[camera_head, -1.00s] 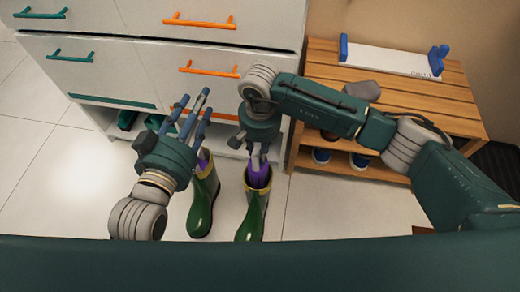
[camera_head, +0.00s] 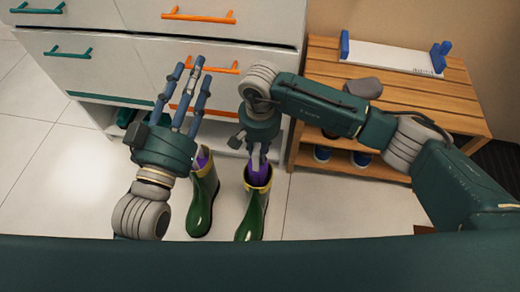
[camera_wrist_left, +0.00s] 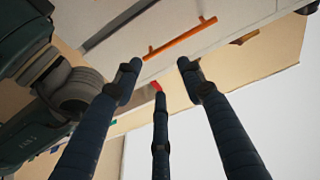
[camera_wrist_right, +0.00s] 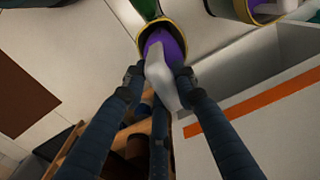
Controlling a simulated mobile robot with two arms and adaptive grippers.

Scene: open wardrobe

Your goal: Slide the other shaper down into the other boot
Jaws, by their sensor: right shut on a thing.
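Two green boots with yellow rims stand side by side on the floor, the left boot (camera_head: 202,200) and the right boot (camera_head: 252,212). A purple shaper (camera_head: 203,158) shows in the left boot's opening. The other shaper (camera_head: 258,173), purple with a pale grey handle, is in the opening of the right boot; in the right wrist view its handle (camera_wrist_right: 162,80) sits between my fingers. My right gripper (camera_head: 256,160) is shut on this shaper above the boot. My left gripper (camera_head: 188,85) is open and empty, raised left of the boots, fingers pointing at the drawers.
A white cabinet (camera_head: 110,55) with teal and orange handles stands behind the boots. A slatted wooden bench (camera_head: 440,100) with shoes on its lower shelf is at the right. A grey object (camera_head: 362,88) and a white rack (camera_head: 395,58) are on top. Floor at left is clear.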

